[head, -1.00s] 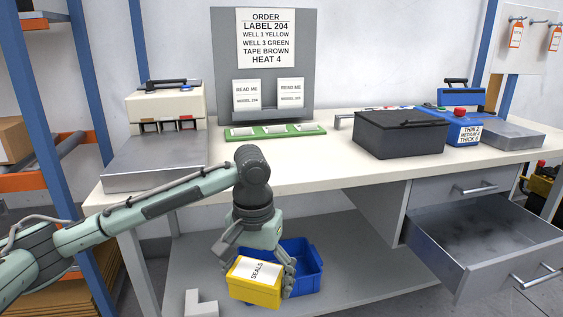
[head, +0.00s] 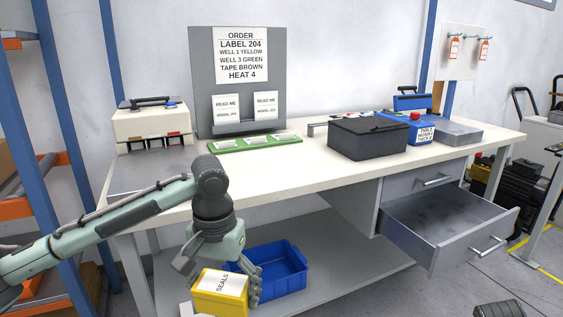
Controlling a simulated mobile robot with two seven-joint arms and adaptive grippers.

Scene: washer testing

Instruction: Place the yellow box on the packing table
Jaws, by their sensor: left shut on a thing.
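The yellow box (head: 218,301) has a white SEALS label on top and is at the bottom of the head view, below the tabletop's height. My left gripper (head: 222,284) is shut on it, with fingers on its left and right sides. The box is in front of a blue bin and appears clear of it. The packing table (head: 275,182) has a cream top, which lies behind and above the box.
The blue bin (head: 283,281) sits on the lower shelf (head: 345,262). On the tabletop are a sealer-like machine (head: 150,124), a green tray (head: 232,146) and a black case (head: 350,142). The front middle is clear. An open drawer (head: 432,240) juts out at right.

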